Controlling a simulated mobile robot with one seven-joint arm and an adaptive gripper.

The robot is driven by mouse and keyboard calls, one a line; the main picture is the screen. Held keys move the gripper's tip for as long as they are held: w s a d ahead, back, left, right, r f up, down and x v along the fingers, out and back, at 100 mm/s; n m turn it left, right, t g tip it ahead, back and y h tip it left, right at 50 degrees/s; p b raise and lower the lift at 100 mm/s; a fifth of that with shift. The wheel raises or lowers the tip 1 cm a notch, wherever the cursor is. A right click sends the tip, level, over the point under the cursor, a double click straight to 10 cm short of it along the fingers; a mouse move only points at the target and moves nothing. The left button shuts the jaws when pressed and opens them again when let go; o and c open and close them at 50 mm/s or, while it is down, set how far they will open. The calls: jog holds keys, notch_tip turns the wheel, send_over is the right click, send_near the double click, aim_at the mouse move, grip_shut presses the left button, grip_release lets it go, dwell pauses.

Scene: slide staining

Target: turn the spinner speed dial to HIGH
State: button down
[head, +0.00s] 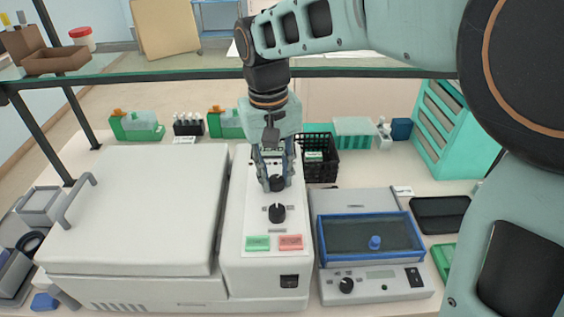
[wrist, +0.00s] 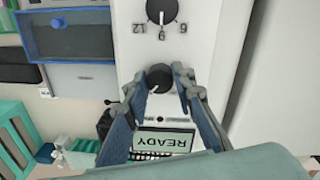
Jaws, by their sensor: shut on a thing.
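The spinner's control panel (head: 260,222) is a white strip to the right of its big closed lid. My gripper (head: 275,183) points down at the panel, with its fingers on either side of the upper black dial (head: 277,184). In the wrist view my gripper (wrist: 161,82) is shut on this dial (wrist: 158,77), which sits beside the READY display (wrist: 163,141). The dial's speed markings are not readable, so I cannot tell its setting. A second black dial (head: 277,213) with 6, 9 and 12 markings is free; it also shows in the wrist view (wrist: 160,11).
Green (head: 258,243) and red (head: 291,242) buttons lie at the panel's near end. A blue-framed device (head: 372,238) stands close on the right. A black basket (head: 322,170) is behind it. A glass shelf edge crosses above the bench.

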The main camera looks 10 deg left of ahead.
aim_at(273, 180)
dwell(0.5)
jog(key=c, duration=1.6)
grip_release()
jog(key=shift+r, duration=0.1)
jog(key=r, duration=1.1)
jog(key=shift+s+a+r, duration=0.15)
jog(key=shift+a+r, duration=0.1)
jog(key=shift+r, duration=0.15)
